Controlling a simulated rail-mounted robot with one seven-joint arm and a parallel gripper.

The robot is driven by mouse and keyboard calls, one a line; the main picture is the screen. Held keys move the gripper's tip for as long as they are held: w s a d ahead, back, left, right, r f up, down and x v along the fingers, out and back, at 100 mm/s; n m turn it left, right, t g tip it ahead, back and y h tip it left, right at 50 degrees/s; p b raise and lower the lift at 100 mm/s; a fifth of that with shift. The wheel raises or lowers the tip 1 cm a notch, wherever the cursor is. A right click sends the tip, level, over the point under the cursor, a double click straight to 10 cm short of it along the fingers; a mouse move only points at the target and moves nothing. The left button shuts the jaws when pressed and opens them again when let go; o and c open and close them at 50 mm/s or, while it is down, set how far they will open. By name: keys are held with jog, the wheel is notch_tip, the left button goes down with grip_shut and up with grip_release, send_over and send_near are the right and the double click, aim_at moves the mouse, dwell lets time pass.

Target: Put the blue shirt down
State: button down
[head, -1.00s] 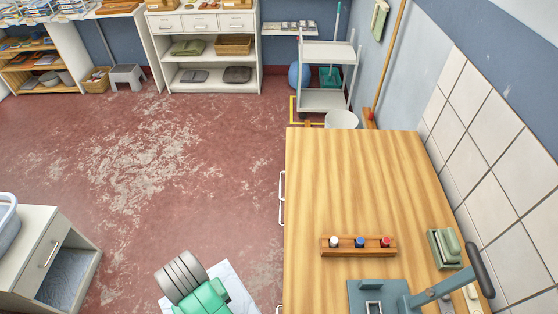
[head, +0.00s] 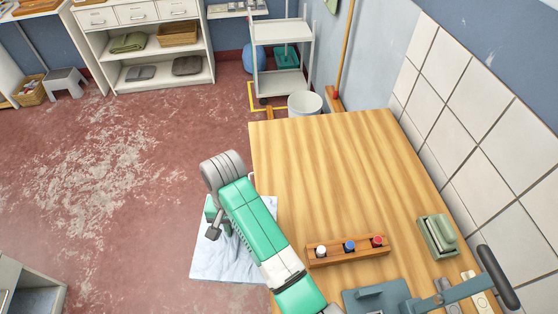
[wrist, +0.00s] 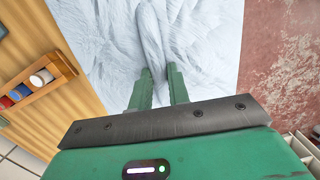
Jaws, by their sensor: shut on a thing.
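The blue shirt, a pale blue cloth (head: 210,262), hangs at the left edge of the wooden table (head: 320,170) in the head view. Part of it is hidden behind my arm. In the wrist view the shirt (wrist: 205,45) spreads out ahead of my gripper (wrist: 158,73), with a raised fold running between the two green fingers. My gripper is shut on that fold. The shirt's left edge overlaps the table in the wrist view, with red floor on its right. I cannot tell whether the cloth touches the tabletop.
A wooden rack with white, blue and red-capped items (head: 348,252) stands on the table. Near it are a blue-grey press-like device (head: 378,298) and a green block (head: 437,236). The far tabletop is clear. A white bin (head: 305,104) and trolley (head: 282,85) stand beyond the table.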

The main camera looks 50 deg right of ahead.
jog(key=s+d+r+m+t+b, duration=0.1)
jog(key=s+d+m+b, duration=0.3)
jog(key=d, duration=0.6)
jog(key=s+d+r+m, duration=0.2)
jog(key=d+m, duration=0.5)
jog(key=d, duration=0.3)
jog(key=s+d+r+m+t+b, duration=0.1)
jog(key=s+d+m+b, duration=0.3)
jog(key=d, duration=0.6)
jog(key=shift+m, duration=0.4)
jog(key=f, duration=0.3)
jog(key=w+f, duration=0.1)
jog(key=f, duration=0.2)
jog(key=f+p, duration=0.1)
jog(key=f, duration=0.2)
jog(key=shift+w+a+f, duration=0.2)
jog(key=shift+a+f, duration=0.05)
jog(key=shift+f, duration=0.15)
jog(key=shift+f, duration=0.1)
jog(key=c, duration=1.3)
grip_release()
jog(key=r, duration=0.8)
jog(key=s+d+r, duration=0.1)
jog(key=r, duration=0.3)
